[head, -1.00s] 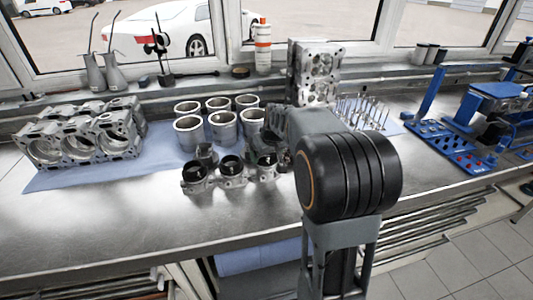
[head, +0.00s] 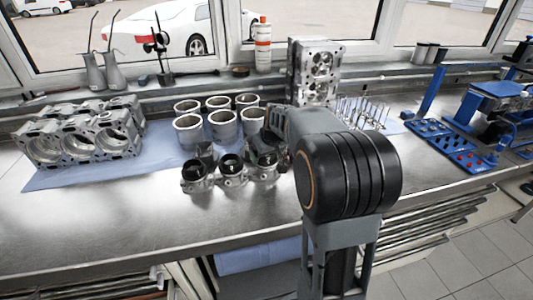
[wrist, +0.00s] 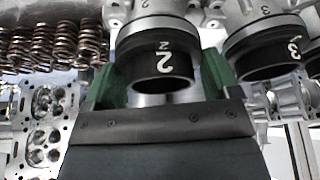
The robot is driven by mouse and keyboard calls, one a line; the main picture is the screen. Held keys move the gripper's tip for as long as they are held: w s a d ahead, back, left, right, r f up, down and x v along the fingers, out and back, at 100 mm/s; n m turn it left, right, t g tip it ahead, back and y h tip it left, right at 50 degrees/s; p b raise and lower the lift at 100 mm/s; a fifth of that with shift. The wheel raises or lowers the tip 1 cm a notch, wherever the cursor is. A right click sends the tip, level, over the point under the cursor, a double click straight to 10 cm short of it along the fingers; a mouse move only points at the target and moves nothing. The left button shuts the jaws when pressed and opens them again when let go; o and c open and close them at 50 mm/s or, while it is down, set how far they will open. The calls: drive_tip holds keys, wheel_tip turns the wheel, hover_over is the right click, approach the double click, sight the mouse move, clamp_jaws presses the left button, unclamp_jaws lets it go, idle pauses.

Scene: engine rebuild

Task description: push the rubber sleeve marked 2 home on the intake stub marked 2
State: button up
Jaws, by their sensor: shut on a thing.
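In the wrist view, the black rubber sleeve marked 2 (wrist: 160,62) sits between the green fingers of my gripper (wrist: 160,80), which is shut on it. The metal intake stub marked 2 (wrist: 149,5) is directly above it in the picture, in line with the sleeve. The sleeve's far end meets the stub's rim; how deep it sits on the stub I cannot tell. In the head view, the row of stubs stands on the bench, with the middle one (head: 232,168) in plain sight. My arm hides most of the gripper there.
A sleeve marked 3 (wrist: 262,56) is close on the right in the wrist view. Copper-coloured springs (wrist: 60,45) lie to the left. In the head view, cylinder liners (head: 188,130) stand behind the stubs and an engine block (head: 75,140) is at the left. The bench front is clear.

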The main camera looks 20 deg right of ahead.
drive_tip(key=shift+f+b, duration=0.35)
drive_tip(key=shift+f, duration=0.15)
drive_tip(key=o, duration=0.8)
drive_tip(key=shift+r, duration=0.15)
wheel_tip(320, 180, up, 7)
drive_tip(key=p, duration=0.5)
drive_tip(key=shift+r+p, duration=0.2)
drive_tip(key=shift+p, duration=0.1)
idle(0.5)
